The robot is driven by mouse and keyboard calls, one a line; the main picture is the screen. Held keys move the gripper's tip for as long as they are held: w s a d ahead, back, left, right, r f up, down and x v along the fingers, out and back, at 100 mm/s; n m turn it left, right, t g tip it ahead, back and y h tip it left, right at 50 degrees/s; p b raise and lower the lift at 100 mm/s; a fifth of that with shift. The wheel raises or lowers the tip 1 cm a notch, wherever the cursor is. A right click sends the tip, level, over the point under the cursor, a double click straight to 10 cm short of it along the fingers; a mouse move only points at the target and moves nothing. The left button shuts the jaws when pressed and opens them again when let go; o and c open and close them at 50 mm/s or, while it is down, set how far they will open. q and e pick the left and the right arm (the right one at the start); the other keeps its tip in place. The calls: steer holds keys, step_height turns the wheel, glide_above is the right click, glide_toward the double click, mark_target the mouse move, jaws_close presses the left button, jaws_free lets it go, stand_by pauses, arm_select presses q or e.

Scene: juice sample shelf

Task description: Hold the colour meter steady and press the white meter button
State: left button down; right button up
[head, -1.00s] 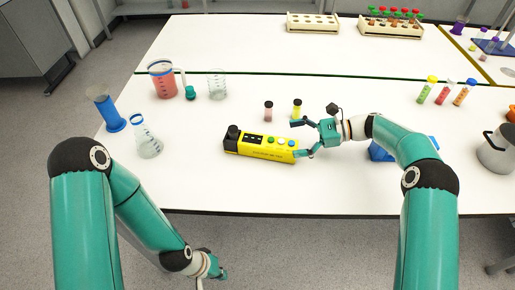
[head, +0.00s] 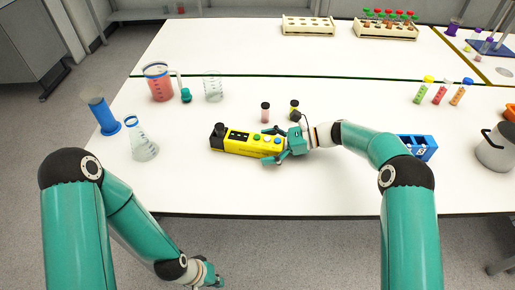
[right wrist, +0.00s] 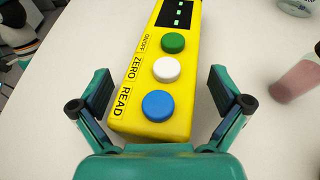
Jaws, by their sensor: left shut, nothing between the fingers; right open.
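The yellow colour meter (head: 240,146) lies on the white table, its black end to the left. In the right wrist view the meter (right wrist: 178,62) shows a green button, the white meter button (right wrist: 166,69) marked ZERO, and a blue button (right wrist: 158,105) marked READ. My right gripper (head: 274,145) is open at the meter's right end. In its wrist view the fingers stand on either side of the blue-button end, with gaps on both sides. My left gripper (head: 212,281) is shut and empty, low in front of the table, away from the meter.
A pinkish vial (head: 265,113) and a dark-capped yellow vial (head: 295,108) stand just behind the meter. A flask (head: 142,140), a blue cylinder (head: 101,112) and beakers stand at left. A blue rack (head: 418,148) is at right. The table front is clear.

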steer(key=shift+a+f, duration=0.2)
steer(key=shift+a, duration=0.3)
steer(key=c, duration=0.8)
steer(key=shift+c, duration=0.2)
stand_by(0.9)
